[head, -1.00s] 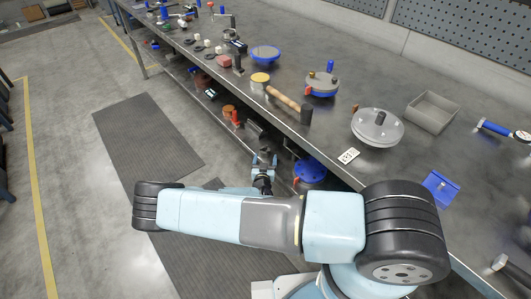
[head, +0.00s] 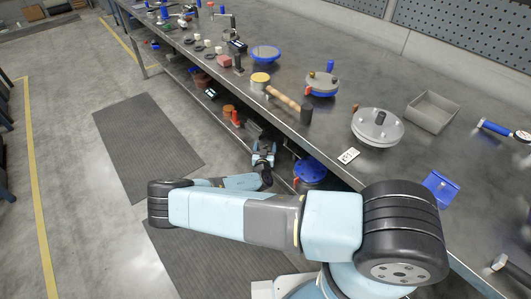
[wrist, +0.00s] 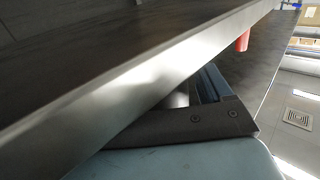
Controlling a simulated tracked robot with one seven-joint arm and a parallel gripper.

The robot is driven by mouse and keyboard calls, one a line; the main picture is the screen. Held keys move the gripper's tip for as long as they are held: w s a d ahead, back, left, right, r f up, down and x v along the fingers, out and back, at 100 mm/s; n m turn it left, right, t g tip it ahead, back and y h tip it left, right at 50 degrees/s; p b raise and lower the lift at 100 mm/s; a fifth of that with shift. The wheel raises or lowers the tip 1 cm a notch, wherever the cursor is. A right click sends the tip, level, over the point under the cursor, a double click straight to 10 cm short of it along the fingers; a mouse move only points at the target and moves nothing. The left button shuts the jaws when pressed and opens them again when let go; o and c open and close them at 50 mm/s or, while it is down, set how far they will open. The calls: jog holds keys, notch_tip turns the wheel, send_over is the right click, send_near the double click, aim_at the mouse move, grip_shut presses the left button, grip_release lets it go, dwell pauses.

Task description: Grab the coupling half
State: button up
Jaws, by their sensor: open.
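My gripper (head: 264,146) is low at the front of the bench, reaching in at the lower shelf, with its jaws open and nothing visible between them. In the wrist view its dark bracket and pale blue housing fill the bottom, and a metal edge hides most of the jaws. I cannot tell for sure which thing is the coupling half. A dark grey part (head: 253,129) lies on the lower shelf just beyond the gripper, partly hidden. A blue round flange (head: 310,169) is on the shelf to the right of the gripper, apart from it.
The bench top edge (head: 330,166) overhangs the shelf close to my gripper. A red part (head: 235,118) stands on the shelf, and a red piece shows in the wrist view (wrist: 243,41). On top are a mallet (head: 289,101) and a grey lidded disc (head: 377,127). The aisle floor is open.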

jog(key=c, duration=1.1)
jog(key=shift+r, duration=0.1)
jog(key=shift+c, duration=0.2)
